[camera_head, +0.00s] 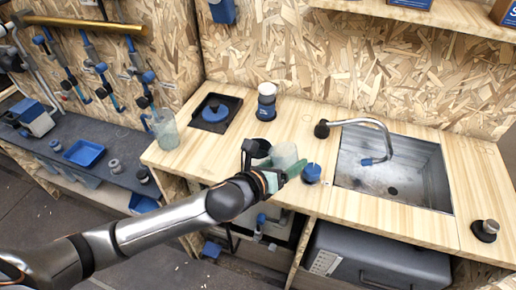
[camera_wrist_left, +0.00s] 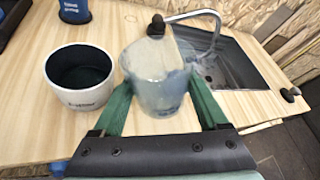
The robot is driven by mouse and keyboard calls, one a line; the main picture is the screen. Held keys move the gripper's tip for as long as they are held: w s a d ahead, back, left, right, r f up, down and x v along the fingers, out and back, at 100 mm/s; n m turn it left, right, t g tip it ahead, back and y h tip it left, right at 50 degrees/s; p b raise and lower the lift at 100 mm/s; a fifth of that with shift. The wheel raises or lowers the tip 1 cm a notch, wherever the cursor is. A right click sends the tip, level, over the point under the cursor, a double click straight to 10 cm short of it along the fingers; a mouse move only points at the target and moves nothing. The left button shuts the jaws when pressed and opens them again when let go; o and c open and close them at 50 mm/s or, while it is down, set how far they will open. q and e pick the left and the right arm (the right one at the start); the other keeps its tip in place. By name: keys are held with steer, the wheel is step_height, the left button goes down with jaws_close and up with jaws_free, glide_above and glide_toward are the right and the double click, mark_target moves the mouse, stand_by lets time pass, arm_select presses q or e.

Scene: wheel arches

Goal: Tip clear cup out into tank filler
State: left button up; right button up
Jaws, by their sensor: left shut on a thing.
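My left gripper (camera_head: 283,171) has its green fingers shut on a clear cup (camera_head: 284,155) at the front of the wooden counter, left of the sink. In the left wrist view the clear cup (camera_wrist_left: 154,78) is between the fingers (camera_wrist_left: 160,95), upright or nearly so. Its lower part looks bluish; I cannot tell how much it holds. A white round vessel with a dark open mouth (camera_wrist_left: 81,78) and small unreadable lettering is just left of the cup, apart from it. It may be the tank filler, but I cannot be sure. My right gripper is out of view.
A blue round piece (camera_head: 311,173) is just right of the gripper. The metal sink (camera_head: 400,180) and its faucet (camera_head: 365,124) lie farther right. A blue jar with a white lid (camera_head: 267,101), a black square tray (camera_head: 216,112) and another clear container (camera_head: 165,129) stand behind and left.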

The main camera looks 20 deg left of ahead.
arm_select(q)
steer(key=shift+s+d+f+b, duration=0.15)
steer(key=shift+f+b, duration=0.15)
steer(key=shift+f, duration=0.65)
steer(key=shift+s+d+r+m+t+y+p, duration=0.2)
steer(key=shift+d+r+m+t+y+p, duration=0.45)
steer(key=shift+p, duration=0.55)
steer(key=shift+s+d+r+m, duration=0.1)
steer(key=shift+s+r+m, duration=0.1)
steer(key=shift+m, duration=0.45)
steer(key=shift+d+r+m+t+y, duration=0.2)
steer(key=shift+m+t+y, duration=0.05)
steer(key=shift+m+y, duration=0.1)
